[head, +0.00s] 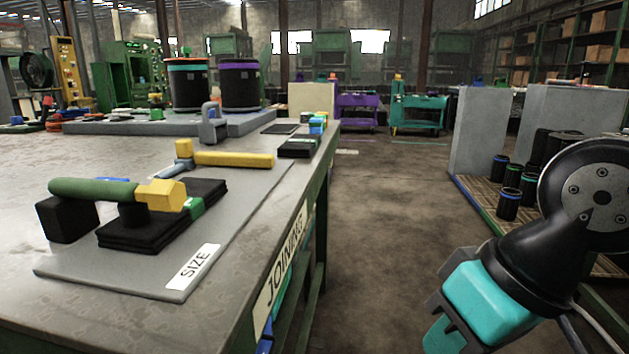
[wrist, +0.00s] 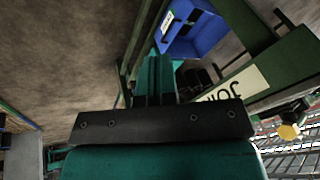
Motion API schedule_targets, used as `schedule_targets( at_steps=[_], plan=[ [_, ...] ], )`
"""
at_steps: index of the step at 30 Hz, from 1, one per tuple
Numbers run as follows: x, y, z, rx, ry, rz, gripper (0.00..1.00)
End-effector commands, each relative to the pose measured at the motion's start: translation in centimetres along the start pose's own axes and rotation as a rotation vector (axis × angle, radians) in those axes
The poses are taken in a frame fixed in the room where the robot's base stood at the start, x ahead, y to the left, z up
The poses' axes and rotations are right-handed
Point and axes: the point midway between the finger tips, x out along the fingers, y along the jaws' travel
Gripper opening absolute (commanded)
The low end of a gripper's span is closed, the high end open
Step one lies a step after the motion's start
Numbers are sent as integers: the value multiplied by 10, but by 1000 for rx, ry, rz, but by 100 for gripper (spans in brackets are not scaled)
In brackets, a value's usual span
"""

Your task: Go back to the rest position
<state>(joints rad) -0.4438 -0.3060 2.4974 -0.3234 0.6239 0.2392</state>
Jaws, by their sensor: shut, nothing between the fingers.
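My gripper (head: 440,335) is at the lower right of the head view, teal with a black wrist, out over the aisle to the right of the workbench (head: 130,300). In the wrist view its teal fingers (wrist: 155,78) are together, with nothing between them. No sleeve or other thing touches the gripper in either view.
A grey board marked SIZE (head: 150,285) lies on the bench with a green-and-yellow tool (head: 110,192) across black blocks. Several black sleeves (head: 509,204) stand at the right beside grey panels (head: 480,130). A blue bin (wrist: 195,35) is near the bench frame. The aisle floor (head: 390,210) is clear.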

Motion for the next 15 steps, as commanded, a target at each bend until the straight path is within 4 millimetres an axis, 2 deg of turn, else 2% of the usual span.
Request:
schedule_targets(
  at_steps=[5,6,15],
  plan=[
    [1,15,35,-128,-122,-65,0],
    [-6,13,37,-153,-137,-79,0],
    [-72,-7,15,-154,-131,-75,0]
  ],
)
